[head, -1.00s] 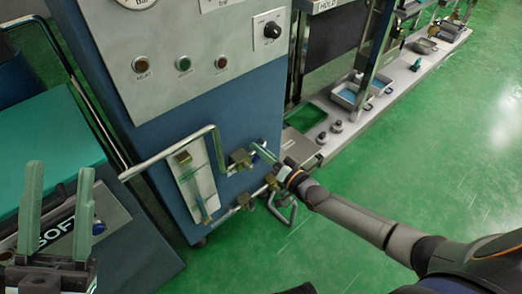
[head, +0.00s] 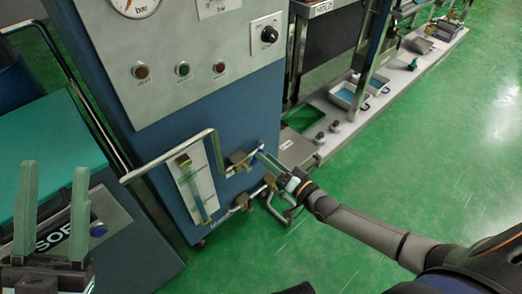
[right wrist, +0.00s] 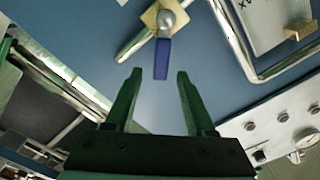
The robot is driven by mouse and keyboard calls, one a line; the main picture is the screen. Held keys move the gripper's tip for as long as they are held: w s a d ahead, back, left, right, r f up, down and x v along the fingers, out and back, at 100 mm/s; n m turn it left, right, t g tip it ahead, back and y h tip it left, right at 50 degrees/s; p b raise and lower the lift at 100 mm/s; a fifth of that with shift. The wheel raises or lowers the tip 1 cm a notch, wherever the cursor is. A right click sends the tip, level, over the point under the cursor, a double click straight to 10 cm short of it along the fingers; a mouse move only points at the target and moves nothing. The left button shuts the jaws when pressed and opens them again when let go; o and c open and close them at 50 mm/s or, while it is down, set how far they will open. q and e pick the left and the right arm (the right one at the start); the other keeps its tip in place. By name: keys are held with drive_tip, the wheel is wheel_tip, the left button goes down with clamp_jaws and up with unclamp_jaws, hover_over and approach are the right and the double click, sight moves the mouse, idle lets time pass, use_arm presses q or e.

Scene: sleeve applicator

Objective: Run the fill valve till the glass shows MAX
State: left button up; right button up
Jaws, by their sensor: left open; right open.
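The sight glass is on a white plate (head: 204,183) low on the blue cabinet; its level and any MAX mark are too small to read. An upper brass valve (head: 239,159) is on the pipe to its right. In the right wrist view a brass valve (right wrist: 160,19) has a blue lever (right wrist: 162,58) pointing toward my right gripper (right wrist: 156,73). That gripper is open, its fingertips just short of the lever's end and either side of its line. In the head view my right gripper (head: 267,164) is beside the upper valve. My left gripper (head: 55,170) is open and empty at the lower left.
A bent chrome rail (head: 165,158) runs in front of the sight glass. A lower valve (head: 243,200) and pipework are below. The panel above carries several buttons, a knob (head: 268,34) and a gauge (head: 134,4). Green floor (head: 330,235) is clear at right.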

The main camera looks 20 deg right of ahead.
use_arm(q)
drive_tip(key=r+p, duration=0.2)
drive_tip(key=r, duration=0.1)
drive_tip(key=shift+a+m, duration=0.2)
drive_tip(key=shift+m, duration=0.1)
use_arm(e)
drive_tip(key=v, duration=0.8)
drive_tip(key=shift+s, duration=0.35)
drive_tip(key=shift+d, duration=0.15)
